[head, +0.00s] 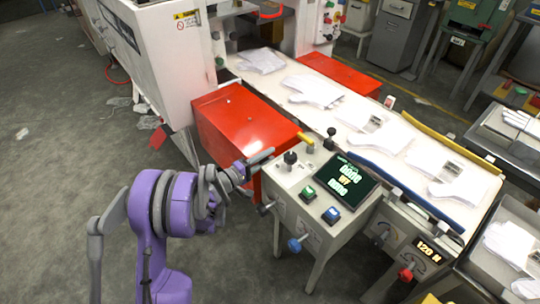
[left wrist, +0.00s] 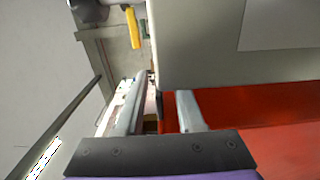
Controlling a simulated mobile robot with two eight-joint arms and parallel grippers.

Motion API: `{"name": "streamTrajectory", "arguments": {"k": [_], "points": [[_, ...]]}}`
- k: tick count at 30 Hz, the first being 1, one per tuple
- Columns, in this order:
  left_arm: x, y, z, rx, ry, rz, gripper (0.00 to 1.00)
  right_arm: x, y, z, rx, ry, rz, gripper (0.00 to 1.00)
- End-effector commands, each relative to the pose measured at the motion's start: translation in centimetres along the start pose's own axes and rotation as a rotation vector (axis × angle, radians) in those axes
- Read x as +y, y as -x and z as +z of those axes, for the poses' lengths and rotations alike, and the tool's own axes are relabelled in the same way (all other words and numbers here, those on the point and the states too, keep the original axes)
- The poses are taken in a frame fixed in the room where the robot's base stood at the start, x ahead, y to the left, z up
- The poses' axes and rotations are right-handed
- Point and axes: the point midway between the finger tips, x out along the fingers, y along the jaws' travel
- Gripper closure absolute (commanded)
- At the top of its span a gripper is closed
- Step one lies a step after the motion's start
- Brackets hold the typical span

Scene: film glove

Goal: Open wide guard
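A wide red guard (head: 240,125) with a flat top stands on the near side of the conveyor, left of the control console. It looks closed. Red surface also fills the right of the left wrist view (left wrist: 265,145). A smaller red guard (head: 340,72) is on the conveyor's far side. My left gripper (head: 262,158) is at the red guard's near right corner, beside the console. In the left wrist view its two fingers (left wrist: 163,100) stand apart with a gap between them and nothing clearly held. I cannot tell whether a finger touches the guard. My right gripper is out of view.
The control console (head: 320,200) with knobs, buttons and a screen is close to my left gripper. A yellow handle (head: 305,138) sits at its back edge. The conveyor (head: 390,165) carries white glove-shaped stacks. Open floor (head: 60,180) lies to the left.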

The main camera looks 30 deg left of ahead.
Motion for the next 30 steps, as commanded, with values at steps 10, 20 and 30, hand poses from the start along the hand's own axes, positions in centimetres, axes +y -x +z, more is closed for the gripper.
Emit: {"name": "streamTrajectory", "arguments": {"k": [10,20,30], "points": [[0.02,-1.16,0.01,0.0,0.0,0.0,0.62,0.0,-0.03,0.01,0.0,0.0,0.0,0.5],[0.02,-1.13,0.01,0.0,0.0,0.0,1.0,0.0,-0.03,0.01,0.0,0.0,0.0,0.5],[0.0,-1.11,0.02,0.0,-0.001,0.0,1.0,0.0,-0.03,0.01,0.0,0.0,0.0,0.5]]}}
